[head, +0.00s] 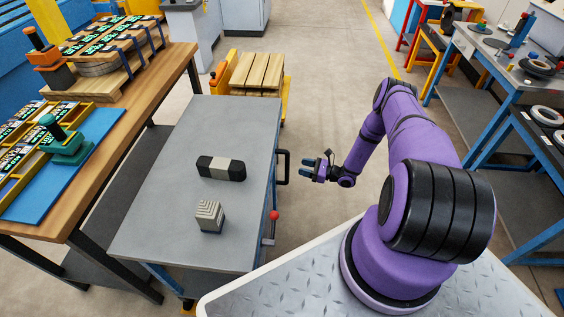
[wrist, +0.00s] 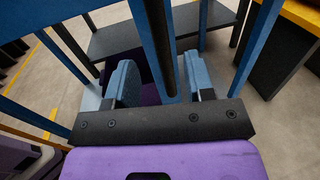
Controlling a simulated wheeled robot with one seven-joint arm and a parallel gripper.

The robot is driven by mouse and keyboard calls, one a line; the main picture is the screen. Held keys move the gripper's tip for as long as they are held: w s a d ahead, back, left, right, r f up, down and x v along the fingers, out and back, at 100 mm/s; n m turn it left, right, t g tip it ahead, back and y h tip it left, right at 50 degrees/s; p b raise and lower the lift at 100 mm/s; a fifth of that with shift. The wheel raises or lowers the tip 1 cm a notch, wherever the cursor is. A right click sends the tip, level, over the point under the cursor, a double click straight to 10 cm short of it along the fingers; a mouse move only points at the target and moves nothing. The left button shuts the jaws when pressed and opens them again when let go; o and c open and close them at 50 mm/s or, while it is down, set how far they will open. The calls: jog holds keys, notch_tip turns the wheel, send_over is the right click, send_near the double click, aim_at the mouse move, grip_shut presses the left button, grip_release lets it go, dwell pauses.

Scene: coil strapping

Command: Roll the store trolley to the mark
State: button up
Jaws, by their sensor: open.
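The store trolley (head: 190,130) has a grey top and blue legs and stands in front of me, left of my arm. Its black handle (head: 284,168) sticks out from its right side. My gripper (head: 308,168) is open and empty just right of the handle, with a small gap between them. In the wrist view, a dark bar (wrist: 157,40), likely the handle, runs down the picture between the two blue fingers of my gripper (wrist: 160,78). I cannot tell there how far off it is. No floor mark is clearly recognisable.
On the trolley lie a black-and-beige block (head: 221,168) and a grey stepped block (head: 208,216). A red-knobbed lever (head: 273,216) is on its right side. A wooden workbench (head: 150,80) stands close on the left, a pallet (head: 258,73) behind.

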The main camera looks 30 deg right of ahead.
jog(key=x, duration=1)
jog(key=shift+s+d, duration=0.1)
grip_shut()
